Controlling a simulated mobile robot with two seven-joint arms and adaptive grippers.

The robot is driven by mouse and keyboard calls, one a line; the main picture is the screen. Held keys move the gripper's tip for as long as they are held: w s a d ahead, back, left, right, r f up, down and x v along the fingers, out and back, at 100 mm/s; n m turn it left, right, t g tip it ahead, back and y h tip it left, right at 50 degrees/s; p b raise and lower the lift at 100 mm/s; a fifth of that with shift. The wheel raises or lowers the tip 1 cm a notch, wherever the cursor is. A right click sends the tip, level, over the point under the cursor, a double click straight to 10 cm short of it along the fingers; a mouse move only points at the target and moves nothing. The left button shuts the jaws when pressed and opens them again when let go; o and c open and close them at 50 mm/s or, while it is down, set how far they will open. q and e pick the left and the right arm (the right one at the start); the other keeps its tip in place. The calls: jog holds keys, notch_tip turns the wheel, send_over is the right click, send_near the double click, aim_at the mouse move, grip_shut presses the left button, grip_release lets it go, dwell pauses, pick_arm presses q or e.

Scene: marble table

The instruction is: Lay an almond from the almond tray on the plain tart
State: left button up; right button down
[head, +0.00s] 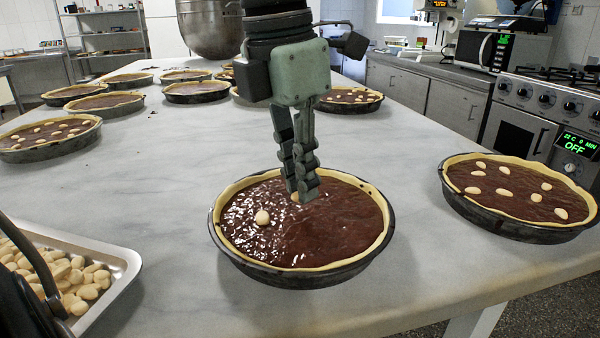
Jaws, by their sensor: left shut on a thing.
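The plain tart (335,228) stands in a dark pan at the middle front of the table, with glossy chocolate filling and a pale crust. One almond (262,217) lies on its left half. My left gripper (303,195) points down over the tart's middle, its fingers closed together. A small pale bit of an almond (295,197) shows at the fingertips, mostly hidden by them. The tips are at or just above the filling; I cannot tell if they touch. The almond tray (118,262), metal and full of almonds, is at the lower left. My right gripper is not in view.
A tart with several almonds (518,190) stands at the right, another (48,138) at the left. More tarts stand towards the back, near a steel mixing bowl (210,28). A dark curved part covers the tray's lower left corner. Marble around the plain tart is clear.

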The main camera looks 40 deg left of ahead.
pick_arm(q)
jog(key=shift+f+b, duration=0.7)
jog(key=shift+b, duration=0.05)
dwell(0.7)
jog(key=o, duration=0.7)
jog(key=shift+r+p, duration=1.95)
jog(key=shift+r, duration=1.05)
